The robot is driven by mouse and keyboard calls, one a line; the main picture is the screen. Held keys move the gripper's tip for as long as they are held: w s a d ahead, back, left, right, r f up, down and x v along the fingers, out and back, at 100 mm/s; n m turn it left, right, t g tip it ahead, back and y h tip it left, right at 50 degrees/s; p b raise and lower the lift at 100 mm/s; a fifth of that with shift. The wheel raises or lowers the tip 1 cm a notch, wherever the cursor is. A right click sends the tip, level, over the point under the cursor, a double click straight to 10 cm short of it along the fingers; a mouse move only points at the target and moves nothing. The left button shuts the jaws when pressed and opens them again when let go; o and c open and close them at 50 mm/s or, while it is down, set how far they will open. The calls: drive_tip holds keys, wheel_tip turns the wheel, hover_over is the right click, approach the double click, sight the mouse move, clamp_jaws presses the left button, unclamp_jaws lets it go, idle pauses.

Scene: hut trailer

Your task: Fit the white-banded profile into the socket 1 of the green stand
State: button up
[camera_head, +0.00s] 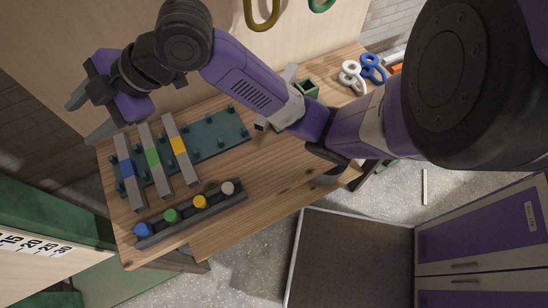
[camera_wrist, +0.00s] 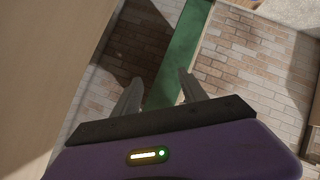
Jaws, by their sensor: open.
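My gripper (camera_head: 80,124) is open and empty, raised at the far left beyond the table's edge. In the wrist view my gripper (camera_wrist: 156,88) shows its two fingers apart with nothing between them. No white band on a profile is visible. A grey bar end (camera_head: 262,124) shows beside my arm; my arm hides what adjoins it, so I cannot tell if it is the white-banded profile. A green stand (camera_head: 306,89) with a square opening stands behind my forearm, partly hidden. I cannot read any socket number.
Grey profiles with blue (camera_head: 126,170), green (camera_head: 153,159) and yellow (camera_head: 180,148) bands lie across a teal pegged board (camera_head: 222,133). A dark rack (camera_head: 191,219) with coloured knobs lies in front. White (camera_head: 351,76) and blue (camera_head: 373,68) ring-shaped items lie at the back right.

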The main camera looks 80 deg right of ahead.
drive_tip(key=w+a+r+m+t+y, duration=0.1)
drive_tip(key=w+a+r+m+t, duration=0.1)
drive_tip(key=a+r+m+t, duration=0.4)
drive_tip(key=s+a+f+m+h, duration=0.3)
drive_tip(key=s+f+m, duration=0.2)
drive_tip(key=f+m, duration=0.1)
drive_tip(key=s+f+m+h, duration=0.3)
drive_tip(key=s+f+m, duration=0.1)
drive_tip(key=s+f, duration=0.4)
drive_tip(key=s+d+f+n+g, duration=0.1)
drive_tip(key=s+d, duration=0.2)
drive_tip(key=s, duration=0.8)
drive_tip(key=s+d+f+n+g, duration=0.1)
drive_tip(key=s+d+f+n, duration=0.1)
drive_tip(key=s, duration=0.9)
drive_tip(key=shift+s+d+n, duration=0.3)
drive_tip(key=shift+s+d, duration=0.05)
drive_tip(key=shift+d, duration=0.15)
drive_tip(key=shift+o, duration=0.5)
drive_tip(key=shift+f+b, duration=0.7)
drive_tip(key=shift+r, duration=0.2)
